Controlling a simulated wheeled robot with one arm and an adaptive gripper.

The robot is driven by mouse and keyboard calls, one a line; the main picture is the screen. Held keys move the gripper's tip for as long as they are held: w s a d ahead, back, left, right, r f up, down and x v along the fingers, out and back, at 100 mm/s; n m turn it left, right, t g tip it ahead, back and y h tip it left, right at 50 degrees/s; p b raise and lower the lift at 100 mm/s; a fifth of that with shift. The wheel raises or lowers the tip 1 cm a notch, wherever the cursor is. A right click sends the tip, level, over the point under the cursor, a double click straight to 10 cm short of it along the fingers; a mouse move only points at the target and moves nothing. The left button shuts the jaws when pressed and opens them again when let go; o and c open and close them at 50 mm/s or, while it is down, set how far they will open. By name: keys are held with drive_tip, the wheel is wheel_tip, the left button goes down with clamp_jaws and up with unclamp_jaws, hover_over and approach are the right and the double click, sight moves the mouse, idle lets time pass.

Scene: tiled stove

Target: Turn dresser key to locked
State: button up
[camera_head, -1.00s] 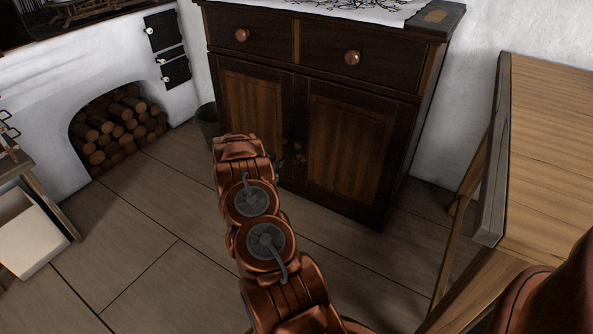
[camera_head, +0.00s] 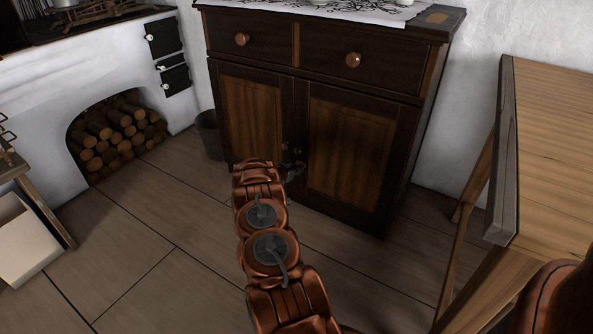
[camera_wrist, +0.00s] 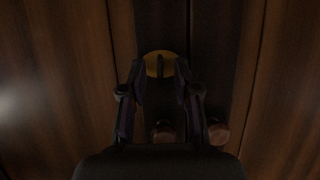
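The dark wooden dresser (camera_head: 345,90) stands ahead with its two lower doors closed. A round brass lock plate (camera_wrist: 151,66) shows near the seam between the doors in the wrist view. A thin dark upright shape in front of the plate looks like the key (camera_wrist: 160,66); its exact turn is too dark to tell. My gripper (camera_wrist: 161,72) faces the plate, with its fingertips apart on either side of the key. I cannot tell whether they touch it. In the head view my gripper (camera_head: 294,171) is small and partly hidden by my arm, close to the doors.
Two round door knobs, the left one (camera_wrist: 163,131) and the right one (camera_wrist: 218,132), lie below the plate in the wrist view, close to my fingers. A wooden table (camera_head: 555,150) stands at right. A dark bucket (camera_head: 208,135) sits left of the dresser. The floor before the stove is clear.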

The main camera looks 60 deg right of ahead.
drive_tip(key=shift+d+f, duration=0.15)
drive_tip(key=shift+d, duration=0.15)
clamp_jaws()
idle(0.4)
